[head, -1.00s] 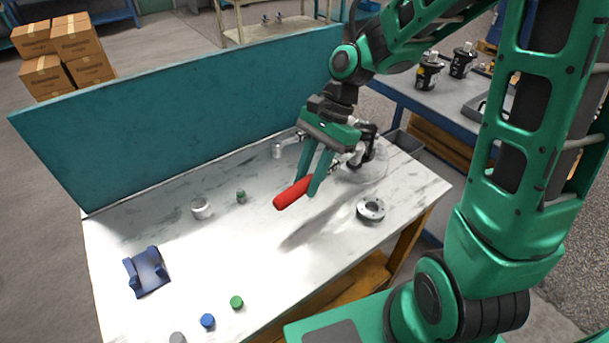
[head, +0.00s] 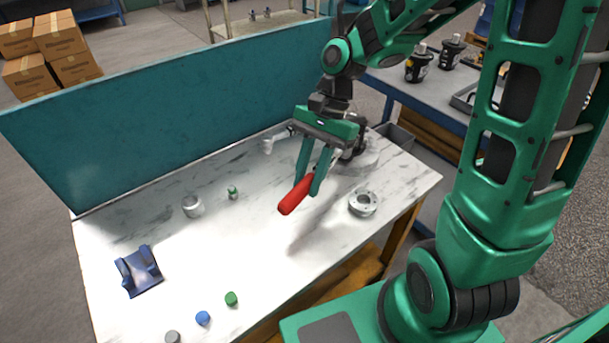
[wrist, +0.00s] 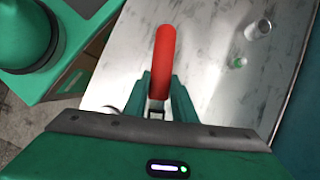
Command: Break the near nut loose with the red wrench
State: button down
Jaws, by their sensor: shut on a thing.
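My gripper (head: 311,186) is shut on the red handle of the wrench (head: 293,197) and holds it above the table. The handle points toward the lower left in the head view. In the wrist view the red wrench (wrist: 164,58) sticks out beyond my gripper (wrist: 158,92). The wrench's head end is mostly hidden behind my fingers. Behind my gripper stands a dark and silver assembly (head: 355,145), likely the motor, partly covered by my gripper. I cannot make out the near nut or whether the wrench touches it.
A metal flange ring (head: 363,202) lies right of my gripper. A blue cradle (head: 139,270), a silver cup (head: 193,206) and several small coloured caps sit on the left of the white table (head: 250,270). A teal panel (head: 170,130) closes the back.

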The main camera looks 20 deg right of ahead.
jog(key=shift+s+d+f, duration=0.1)
jog(key=shift+s+d, duration=0.05)
jog(key=shift+s, duration=0.05)
jog(key=shift+s+d, duration=0.15)
jog(key=shift+s, duration=0.05)
jog(key=shift+w, duration=0.25)
dwell(0.5)
jog(key=shift+w+r, duration=0.1)
jog(key=shift+r, duration=0.1)
jog(key=shift+r, duration=0.15)
jog(key=shift+a+r, duration=0.2)
jog(key=shift+r, duration=2.4)
